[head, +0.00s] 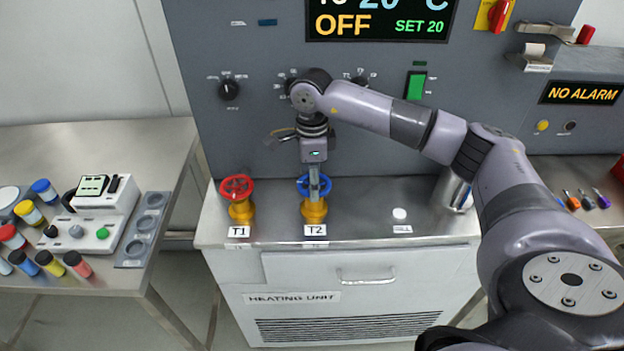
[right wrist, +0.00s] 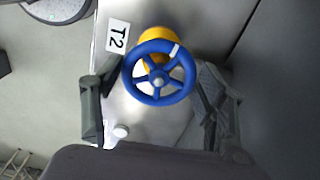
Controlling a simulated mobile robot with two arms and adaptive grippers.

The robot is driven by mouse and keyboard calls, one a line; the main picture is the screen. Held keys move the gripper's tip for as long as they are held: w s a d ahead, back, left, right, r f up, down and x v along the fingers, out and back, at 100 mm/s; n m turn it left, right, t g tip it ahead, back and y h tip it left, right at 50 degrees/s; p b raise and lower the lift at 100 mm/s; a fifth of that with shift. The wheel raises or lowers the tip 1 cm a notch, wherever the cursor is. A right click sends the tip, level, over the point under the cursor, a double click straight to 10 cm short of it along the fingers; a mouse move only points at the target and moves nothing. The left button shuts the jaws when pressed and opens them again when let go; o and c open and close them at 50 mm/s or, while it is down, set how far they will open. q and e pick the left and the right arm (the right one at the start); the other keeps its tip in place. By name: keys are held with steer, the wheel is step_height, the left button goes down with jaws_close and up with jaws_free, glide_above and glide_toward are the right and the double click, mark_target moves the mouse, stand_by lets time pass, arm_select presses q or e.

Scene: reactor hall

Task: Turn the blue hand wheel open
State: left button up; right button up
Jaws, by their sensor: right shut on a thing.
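The blue hand wheel (head: 301,186) sits on a yellow valve body (head: 314,211) behind the T2 label, on the bench top of the heating unit. My right gripper (head: 314,190) points straight down over it and is shut on its rim. In the right wrist view the blue wheel (right wrist: 158,73) shows its spokes, hub and a white mark on the upper right of the rim. One finger lies on each side of the wheel there. My left gripper is in neither view.
A red hand wheel (head: 237,187) at T1 stands close to the left. A white round cap (head: 400,213) and a metal cup (head: 455,189) stand to the right. The control panel (head: 260,130) rises behind. A side table (head: 120,140) at left carries several coloured jars.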

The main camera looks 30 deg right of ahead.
steer(key=o, duration=1.1)
steer(key=shift+o, duration=0.2)
steer(key=shift+r, duration=0.1)
step_height(320, 180, up, 12)
stand_by(0.3)
